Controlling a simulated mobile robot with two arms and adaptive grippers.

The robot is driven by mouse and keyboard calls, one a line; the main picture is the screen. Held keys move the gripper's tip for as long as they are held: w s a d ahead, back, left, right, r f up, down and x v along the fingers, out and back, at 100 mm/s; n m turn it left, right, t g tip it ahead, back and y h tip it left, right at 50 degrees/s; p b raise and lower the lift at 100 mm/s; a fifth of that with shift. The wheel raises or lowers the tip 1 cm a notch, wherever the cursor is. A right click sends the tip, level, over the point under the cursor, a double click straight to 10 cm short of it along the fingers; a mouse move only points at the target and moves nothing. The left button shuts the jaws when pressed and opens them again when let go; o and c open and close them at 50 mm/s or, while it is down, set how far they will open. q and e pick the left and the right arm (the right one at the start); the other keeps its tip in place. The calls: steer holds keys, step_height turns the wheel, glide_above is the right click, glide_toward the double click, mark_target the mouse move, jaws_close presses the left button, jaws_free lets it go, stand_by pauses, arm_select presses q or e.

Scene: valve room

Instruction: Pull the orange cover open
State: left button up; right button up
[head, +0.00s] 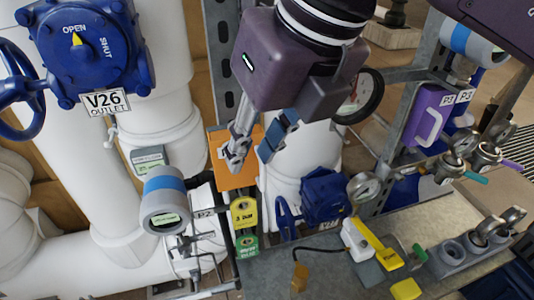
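The orange cover (241,181) is an upright flat panel with a pale label, left of centre in the head view. It is partly hidden behind my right gripper. My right gripper (251,155) reaches down from the top, with a purple body and two fingers. Its fingertips are apart, with orange showing between them. They overlap the cover in the picture; I cannot tell whether they touch it. The cover looks shut or nearly so, but its edges are partly hidden. My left gripper is not in view.
White pipes and a blue V26 valve (85,45) stand at left. A grey gauge with a blue band (165,200) is below left of the cover. Yellow and green tags (244,212) hang below it. A bench (330,277) with a yellow-handled device (372,243) lies lower right.

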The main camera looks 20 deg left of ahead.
mark_target(263, 166)
steer(key=shift+m+t+h, duration=0.3)
steer(key=shift+t+h, duration=0.2)
steer(key=w+f, duration=0.1)
steer(key=w+f+p, duration=0.1)
steer(key=f, duration=0.1)
steer(key=w+f+p, duration=0.1)
steer(key=f, duration=0.1)
steer(key=shift+w+f, duration=0.2)
steer(key=shift+w, duration=0.2)
steer(key=shift+a+f+p, duration=0.1)
steer(key=shift+f+p, duration=0.2)
steer(key=shift+f, duration=0.15)
steer(key=shift+c, duration=0.5)
steer(key=shift+w, duration=0.1)
jaws_close()
